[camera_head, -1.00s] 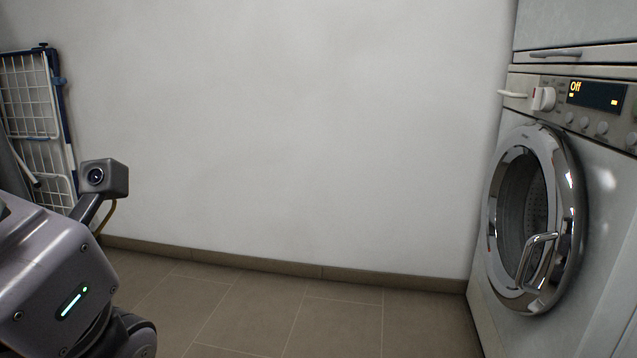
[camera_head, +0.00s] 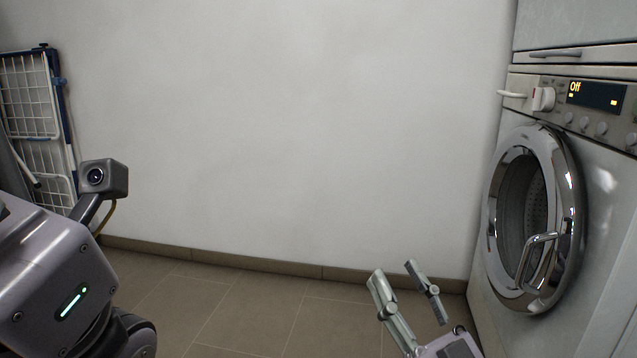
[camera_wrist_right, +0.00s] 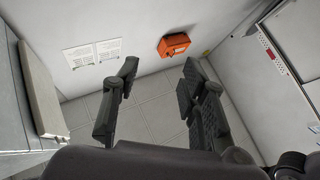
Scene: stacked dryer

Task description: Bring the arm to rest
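My right gripper (camera_head: 397,273) shows at the bottom of the head view, left of the lower front of the machine. Its two fingers stand apart with nothing between them. The right wrist view also shows the right gripper (camera_wrist_right: 157,78) open and empty over a tiled floor. My left arm (camera_head: 60,285) is at the lower left of the head view, with a small camera on it. The left gripper's fingers do not show.
The front-loading machine (camera_head: 590,225) stands at the right, its round door (camera_head: 572,190) shut and its display reading Off. A folded drying rack (camera_head: 30,95) leans at the left. The right wrist view shows an orange box (camera_wrist_right: 173,45) on a wall. Mid-floor is clear.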

